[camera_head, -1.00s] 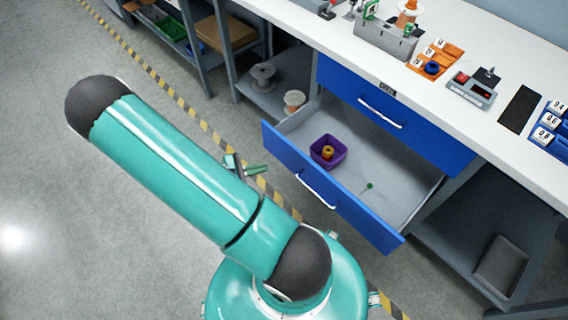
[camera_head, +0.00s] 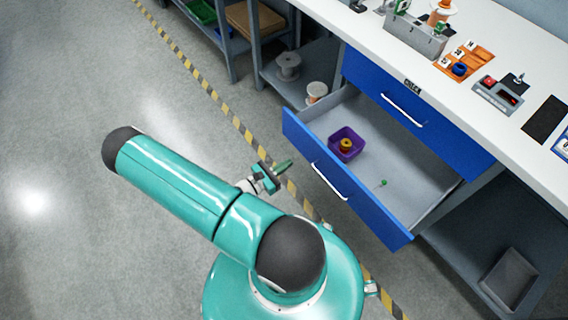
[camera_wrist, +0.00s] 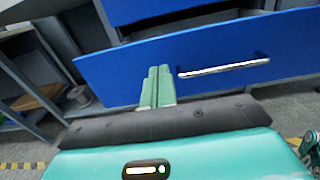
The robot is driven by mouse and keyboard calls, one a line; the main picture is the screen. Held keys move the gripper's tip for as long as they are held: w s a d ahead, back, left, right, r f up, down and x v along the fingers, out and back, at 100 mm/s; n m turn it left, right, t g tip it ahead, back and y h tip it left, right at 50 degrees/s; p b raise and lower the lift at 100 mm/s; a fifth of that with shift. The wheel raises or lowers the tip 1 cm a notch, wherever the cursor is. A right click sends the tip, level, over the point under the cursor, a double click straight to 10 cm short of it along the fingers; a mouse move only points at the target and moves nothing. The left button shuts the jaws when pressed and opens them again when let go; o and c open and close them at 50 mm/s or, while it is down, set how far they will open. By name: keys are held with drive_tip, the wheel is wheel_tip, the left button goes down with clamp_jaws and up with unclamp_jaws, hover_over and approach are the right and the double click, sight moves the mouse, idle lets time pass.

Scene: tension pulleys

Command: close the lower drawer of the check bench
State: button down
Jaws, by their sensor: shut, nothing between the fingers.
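The check bench (camera_head: 510,60) has a blue upper drawer (camera_head: 425,115) that is shut and a lower drawer (camera_head: 345,180) that stands pulled out. The lower drawer's blue front has a white bar handle (camera_head: 330,181), also seen in the wrist view (camera_wrist: 224,68). In it lie a purple bin (camera_head: 346,144) with a yellow-orange item and a small green-headed thing (camera_head: 384,183). My gripper (camera_head: 287,164) is shut and empty, in front of the lower drawer's left part. In the wrist view its green fingers (camera_wrist: 158,85) point at the drawer front, left of the handle; contact cannot be told.
A shelf with spools (camera_head: 288,66) stands left of the drawer. A grey tray (camera_head: 510,279) lies on a low shelf at right. Yellow-black floor tape (camera_head: 230,118) runs before the bench. Open floor lies to the left.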

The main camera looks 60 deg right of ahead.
sight(317, 145)
drive_tip(key=x, duration=1.1)
drive_tip(key=shift+s+d, duration=0.1)
drive_tip(key=shift+s, duration=0.1)
drive_tip(key=shift+d, duration=0.1)
